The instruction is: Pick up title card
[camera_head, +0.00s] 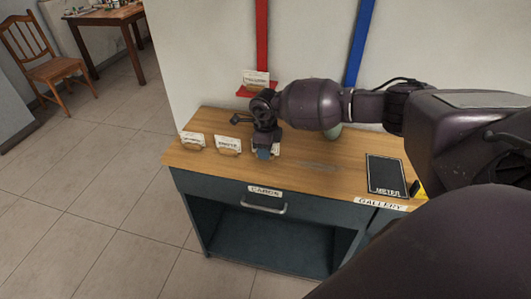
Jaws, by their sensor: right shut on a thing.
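My right gripper (265,152) points down at the wooden counter top, to the right of two small cards. It is shut on a title card (276,149), of which only a pale edge shows; the fingers hide the rest. The card is at counter level, and I cannot tell whether it still touches the wood. Two other white title cards in wooden holders, a left one (192,139) and a middle one (228,145), stand on the counter. Another card (256,79) sits on a small red ledge on the wall. My left gripper is not in view.
The counter (310,165) has a drawer (235,194) labelled CARDS. A black METER board (385,175) lies at the right, near a GALLERY label (380,204). Red and blue strips run up the wall.

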